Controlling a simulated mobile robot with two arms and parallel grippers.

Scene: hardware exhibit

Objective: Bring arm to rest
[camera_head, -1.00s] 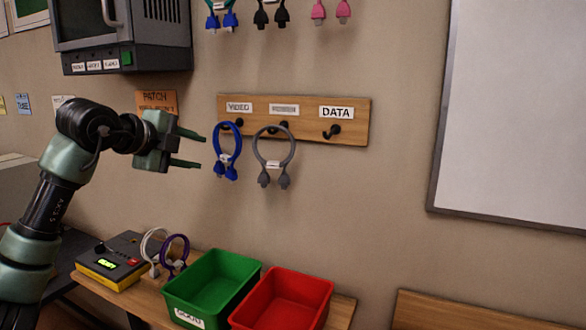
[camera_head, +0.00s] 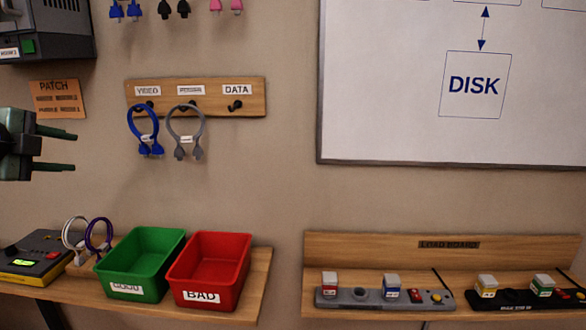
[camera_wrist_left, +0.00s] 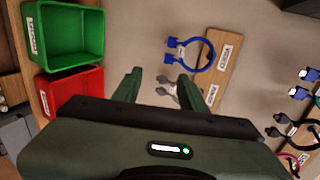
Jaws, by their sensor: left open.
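My left gripper (camera_head: 56,152) is at the left edge of the head view, open and empty, its two fingers pointing right. It is apart from the cables and in front of the wall. In the left wrist view its fingers (camera_wrist_left: 162,88) are spread with nothing held between them. A blue cable (camera_head: 144,132) hangs on the VIDEO hook of the wooden hook board (camera_head: 213,106). A grey cable (camera_head: 185,134) hangs on the middle hook. The DATA hook (camera_head: 236,104) is empty. My right gripper is not in view.
A green bin (camera_head: 140,262) and a red bin (camera_head: 209,270) stand on the shelf beside a tester box (camera_head: 34,256) and white and purple cables (camera_head: 98,236). A load board (camera_head: 448,259) with plugs is at right. A whiteboard (camera_head: 390,90) hangs above it.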

